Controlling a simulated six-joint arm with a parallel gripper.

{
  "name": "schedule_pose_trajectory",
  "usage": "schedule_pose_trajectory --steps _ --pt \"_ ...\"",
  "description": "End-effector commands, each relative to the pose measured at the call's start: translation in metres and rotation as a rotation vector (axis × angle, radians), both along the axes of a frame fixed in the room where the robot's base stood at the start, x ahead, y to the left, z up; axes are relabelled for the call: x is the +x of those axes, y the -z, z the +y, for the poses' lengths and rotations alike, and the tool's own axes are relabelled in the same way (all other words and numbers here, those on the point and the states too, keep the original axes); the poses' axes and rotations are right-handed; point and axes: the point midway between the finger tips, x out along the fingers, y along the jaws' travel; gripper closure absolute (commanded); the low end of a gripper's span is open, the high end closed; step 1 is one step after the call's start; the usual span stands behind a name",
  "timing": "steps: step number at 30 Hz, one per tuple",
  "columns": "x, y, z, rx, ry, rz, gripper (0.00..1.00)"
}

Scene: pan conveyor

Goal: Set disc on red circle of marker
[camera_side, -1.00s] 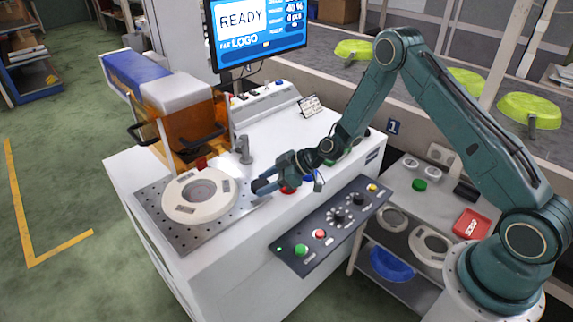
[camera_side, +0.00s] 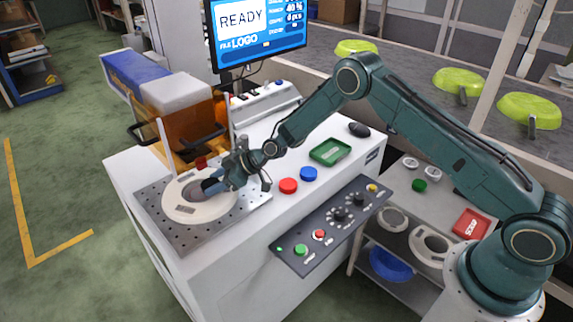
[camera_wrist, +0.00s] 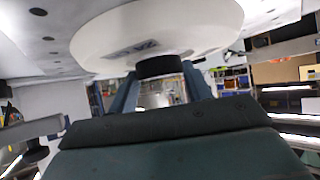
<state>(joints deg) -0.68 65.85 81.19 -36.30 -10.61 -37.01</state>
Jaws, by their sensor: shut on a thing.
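The marker (camera_side: 188,120) has an orange cover and stands behind the fixture.
The fixture lies on a perforated metal plate (camera_side: 240,207). A red button-like disc (camera_side: 288,186), a blue one (camera_side: 308,174) and a green tray (camera_side: 330,151) are on the white bench. A control panel (camera_side: 335,220) lines the front. A black handle (camera_side: 207,139) juts from the cover.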

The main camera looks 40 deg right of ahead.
Motion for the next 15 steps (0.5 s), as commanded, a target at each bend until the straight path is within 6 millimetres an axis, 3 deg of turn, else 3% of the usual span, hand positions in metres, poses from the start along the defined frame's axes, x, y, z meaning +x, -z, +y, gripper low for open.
schedule_pose_trajectory --steps 15 --pt "0.013 0.0 0.013 -0.001 -0.001 -0.004 0.8"
